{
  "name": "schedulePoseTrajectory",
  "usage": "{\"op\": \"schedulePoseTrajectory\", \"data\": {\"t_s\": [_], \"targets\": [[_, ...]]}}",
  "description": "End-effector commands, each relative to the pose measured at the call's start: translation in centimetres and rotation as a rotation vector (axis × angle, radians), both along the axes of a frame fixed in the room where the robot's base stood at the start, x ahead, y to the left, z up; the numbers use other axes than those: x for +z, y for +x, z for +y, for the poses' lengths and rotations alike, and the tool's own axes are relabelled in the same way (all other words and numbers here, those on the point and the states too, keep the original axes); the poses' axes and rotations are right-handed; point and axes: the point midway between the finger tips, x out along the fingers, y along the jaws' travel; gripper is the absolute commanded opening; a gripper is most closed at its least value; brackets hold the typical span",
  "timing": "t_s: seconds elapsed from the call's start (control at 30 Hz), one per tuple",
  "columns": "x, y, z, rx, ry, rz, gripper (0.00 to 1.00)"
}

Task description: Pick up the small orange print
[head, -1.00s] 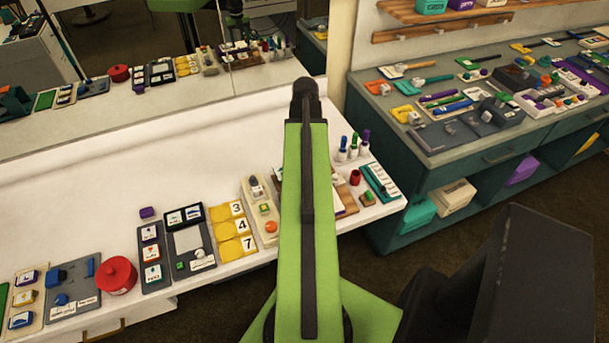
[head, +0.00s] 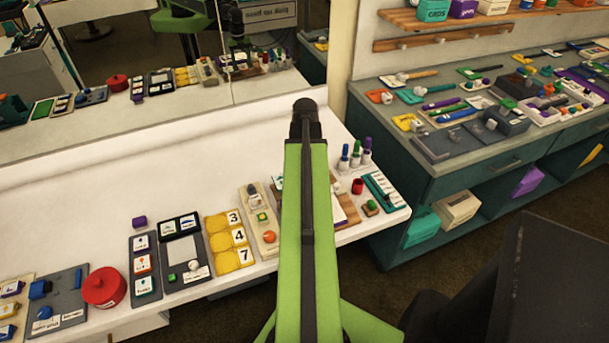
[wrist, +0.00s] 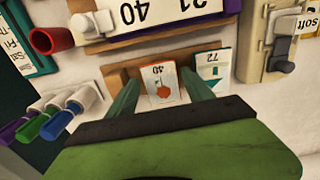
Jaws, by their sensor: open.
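The small orange print (wrist: 161,89) is a small white card with an orange-red fruit picture and the number 40, upside down in the wrist view. It stands at a wooden holder (wrist: 115,78), beside a teal-and-white card (wrist: 213,66) marked 72. My gripper (wrist: 161,80) is open, its two dark green fingers on either side of the orange print. I cannot tell whether either finger touches it. The right finger lies between the two cards. In the head view my green arm hides the gripper and the print.
Around the gripper in the wrist view are a number board (wrist: 150,28), a dark red cup (wrist: 50,40), capped markers (wrist: 62,120) and a beige switch board (wrist: 262,45). In the head view the white table (head: 80,195) is clear behind its row of props.

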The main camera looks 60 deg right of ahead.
Motion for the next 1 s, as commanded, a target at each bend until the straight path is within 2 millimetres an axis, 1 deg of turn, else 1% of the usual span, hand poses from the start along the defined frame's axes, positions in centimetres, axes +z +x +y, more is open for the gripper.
{"op": "schedulePoseTrajectory", "data": {"t_s": [0.23,0.5,0.57,0.8,0.9,1.0], "targets": [[-0.45,-0.02,-0.01,0.0,0.0,0.0,0.6],[-0.43,-0.03,-0.02,0.0,0.0,0.0,0.6],[-0.43,-0.03,-0.02,-0.001,0.0,0.0,0.53],[-0.43,-0.03,-0.02,-0.001,0.0,0.0,0.22],[-0.43,-0.03,-0.02,-0.001,0.0,0.0,0.11],[-0.43,-0.03,-0.02,-0.001,0.0,0.0,0.1]]}}
